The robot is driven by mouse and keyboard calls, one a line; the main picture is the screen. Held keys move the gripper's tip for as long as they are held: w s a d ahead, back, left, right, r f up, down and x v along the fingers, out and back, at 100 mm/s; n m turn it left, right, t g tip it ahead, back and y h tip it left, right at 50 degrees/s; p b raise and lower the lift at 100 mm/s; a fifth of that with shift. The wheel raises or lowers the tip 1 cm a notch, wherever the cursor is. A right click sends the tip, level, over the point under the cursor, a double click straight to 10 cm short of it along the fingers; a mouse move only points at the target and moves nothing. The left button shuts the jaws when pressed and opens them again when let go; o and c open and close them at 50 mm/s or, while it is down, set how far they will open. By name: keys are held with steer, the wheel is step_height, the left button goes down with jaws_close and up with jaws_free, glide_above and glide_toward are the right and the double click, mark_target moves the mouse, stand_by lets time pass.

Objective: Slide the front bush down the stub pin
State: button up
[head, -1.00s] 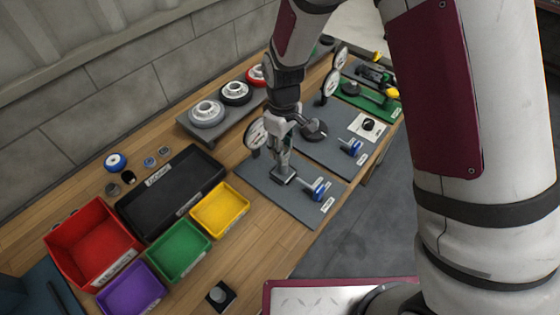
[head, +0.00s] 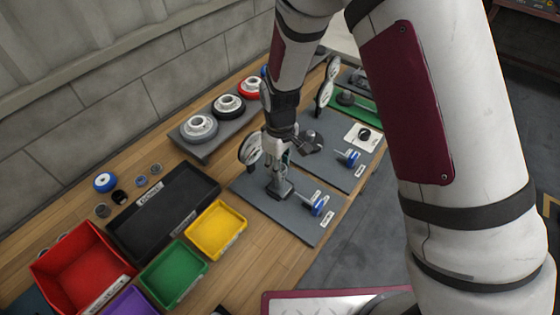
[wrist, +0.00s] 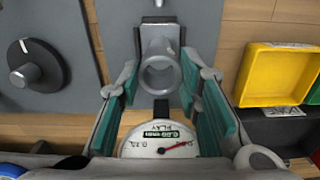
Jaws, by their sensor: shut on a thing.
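A grey hollow bush (wrist: 160,80) shows in the wrist view as a ring with its open end toward the camera. My gripper (wrist: 160,68) has its teal-padded fingers on both sides of it and is shut on it. The stub pin cannot be told apart from the bush and the grey part behind it. In the head view my gripper (head: 279,186) is low over the near grey plate (head: 300,222), and the bush is too small to make out. A round dial gauge (head: 250,149) stands beside it; its face, marked PLAY, shows low in the wrist view (wrist: 158,146).
A blue-ended part (head: 318,205) lies on the plate, right of my gripper. A black tray (head: 150,222) and yellow (head: 215,230), green (head: 173,272) and red (head: 80,262) bins stand to the left. A rack with several round hubs (head: 200,128) is behind.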

steer(key=shift+f+b, duration=0.4)
steer(key=shift+f, duration=0.9)
stand_by(1.5)
steer(key=shift+f, duration=0.55)
steer(key=o, duration=1.3)
steer(key=shift+r, duration=0.1)
step_height(320, 180, up, 12)
